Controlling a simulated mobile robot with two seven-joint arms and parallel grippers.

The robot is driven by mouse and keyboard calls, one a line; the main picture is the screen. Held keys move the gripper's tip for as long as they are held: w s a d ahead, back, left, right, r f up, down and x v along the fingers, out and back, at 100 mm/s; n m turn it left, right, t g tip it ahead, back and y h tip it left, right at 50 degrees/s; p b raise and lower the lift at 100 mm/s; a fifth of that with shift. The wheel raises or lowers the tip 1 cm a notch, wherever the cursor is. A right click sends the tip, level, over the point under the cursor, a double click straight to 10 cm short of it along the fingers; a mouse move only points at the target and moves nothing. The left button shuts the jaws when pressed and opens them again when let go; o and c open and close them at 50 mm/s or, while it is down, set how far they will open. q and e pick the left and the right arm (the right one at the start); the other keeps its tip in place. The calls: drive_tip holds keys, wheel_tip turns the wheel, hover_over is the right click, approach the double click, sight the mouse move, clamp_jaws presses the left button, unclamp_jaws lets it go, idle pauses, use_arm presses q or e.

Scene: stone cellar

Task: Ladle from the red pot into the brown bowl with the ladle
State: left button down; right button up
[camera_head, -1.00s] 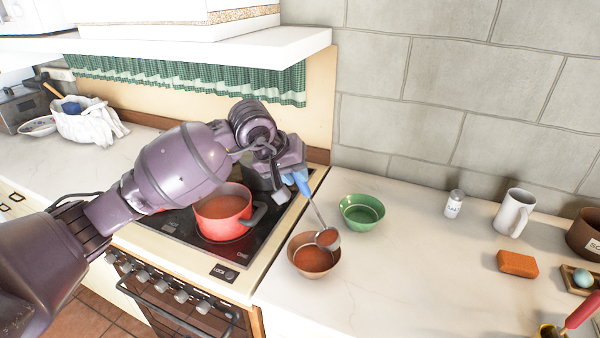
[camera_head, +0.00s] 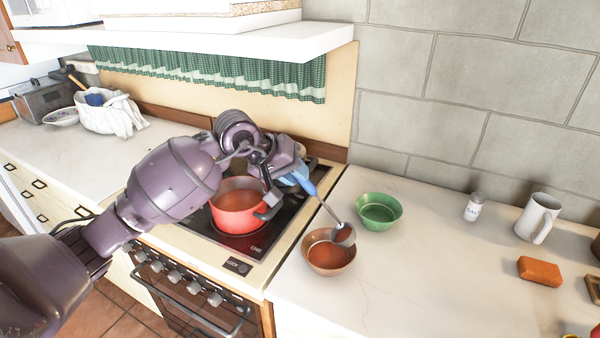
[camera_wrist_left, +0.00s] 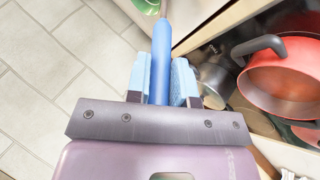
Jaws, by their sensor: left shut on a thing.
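My left gripper (camera_head: 290,178) is shut on the blue handle of the ladle (camera_head: 328,211), between the stove and the wall. The handle also shows between the fingers in the left wrist view (camera_wrist_left: 162,65). The ladle's metal cup is over the back right rim of the brown bowl (camera_head: 318,268), tilted, with some reddish colour in it. I cannot tell whether it touches the rim. The brown bowl holds reddish-brown soup. The red pot (camera_head: 238,219), with reddish soup in it, stands on the stove below my gripper; it also shows in the left wrist view (camera_wrist_left: 285,85). My right gripper is not in view.
A green bowl (camera_head: 380,212) stands right behind the brown bowl. A salt shaker (camera_head: 473,208), a white mug (camera_head: 537,219) and an orange block (camera_head: 540,271) are further right. The counter in front is clear. A white shelf (camera_head: 230,42) hangs above the stove.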

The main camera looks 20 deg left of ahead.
use_arm(q)
drive_tip(key=s+a+f+t+h+b, duration=0.2)
drive_tip(key=a+f+h+b, duration=0.1)
drive_tip(key=b, duration=0.3)
drive_tip(key=shift+a+f+n, duration=0.4)
drive_tip(key=shift+a, duration=0.4)
idle(0.8)
